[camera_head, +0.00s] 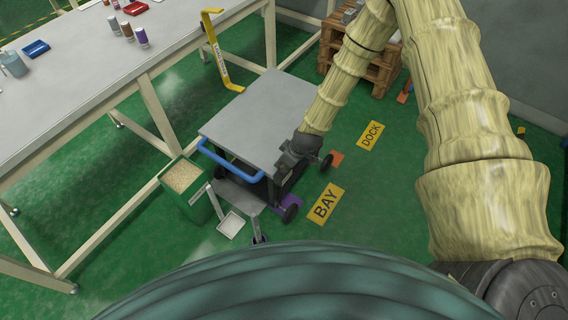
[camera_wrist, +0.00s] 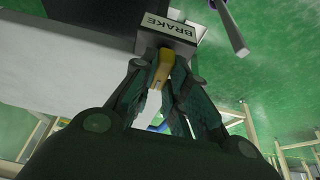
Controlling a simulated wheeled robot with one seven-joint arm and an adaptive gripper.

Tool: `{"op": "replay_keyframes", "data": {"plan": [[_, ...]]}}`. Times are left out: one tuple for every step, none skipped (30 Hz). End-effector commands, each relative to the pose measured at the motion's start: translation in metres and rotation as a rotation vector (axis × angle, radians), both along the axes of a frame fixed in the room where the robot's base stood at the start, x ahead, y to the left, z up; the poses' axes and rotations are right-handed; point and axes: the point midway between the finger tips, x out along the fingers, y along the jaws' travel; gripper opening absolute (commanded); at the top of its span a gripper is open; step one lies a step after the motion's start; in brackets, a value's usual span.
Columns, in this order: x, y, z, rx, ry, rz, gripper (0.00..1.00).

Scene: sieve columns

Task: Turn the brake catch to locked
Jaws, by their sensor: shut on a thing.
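The brake catch shows in the wrist view as a yellow lever (camera_wrist: 163,66) below a box with a "BRAKE" label (camera_wrist: 169,27). My gripper (camera_wrist: 160,80) is shut on the yellow lever, with a dark finger on each side of it. In the head view my gripper (camera_head: 291,160) is at the near right side of a grey-topped cart (camera_head: 262,112) with a blue handle (camera_head: 232,165). The catch is hidden there behind my gripper and arm. I cannot tell the catch's setting from these frames.
A long white workbench (camera_head: 85,75) stands at the left. A green bin (camera_head: 186,190) and a dustpan (camera_head: 231,224) are left of the cart. Floor labels "BAY" (camera_head: 325,204) and "DOCK" (camera_head: 370,135) lie at the right. A wooden pallet (camera_head: 372,72) is behind.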

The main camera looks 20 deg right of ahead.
Motion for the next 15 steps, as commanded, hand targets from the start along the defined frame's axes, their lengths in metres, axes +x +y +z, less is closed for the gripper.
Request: {"op": "replay_keyframes", "data": {"plan": [[-0.0001,0.0001,0.0001,0.0,0.0,0.0,0.0],[-0.0001,0.0001,0.0001,0.0,0.0,-0.001,0.0],[-0.0002,0.0001,0.0001,0.0,0.0,-0.003,0.0],[-0.0001,0.0002,0.0002,0.0,0.0,-0.005,0.0],[-0.0001,0.0002,0.0002,-0.001,0.0,-0.009,0.0],[-0.0001,0.0002,0.0002,-0.001,-0.001,-0.016,0.0],[-0.0001,0.0002,0.0002,-0.001,-0.001,-0.023,0.0],[-0.0001,0.0001,0.0003,-0.001,-0.001,-0.032,0.0],[-0.0002,0.0004,0.0004,-0.001,-0.001,-0.045,0.0],[-0.0004,0.0006,0.0004,-0.002,0.0,-0.057,0.0],[-0.0005,0.0008,0.0004,-0.001,0.0,-0.072,0.0],[-0.0005,0.001,0.0005,-0.002,0.0,-0.093,0.0],[-0.0005,0.0011,0.0006,-0.002,0.0,-0.111,0.0],[-0.0008,0.0013,0.0006,-0.002,0.0,-0.129,0.0],[-0.001,0.0017,0.0007,-0.002,0.0,-0.158,0.0]]}}
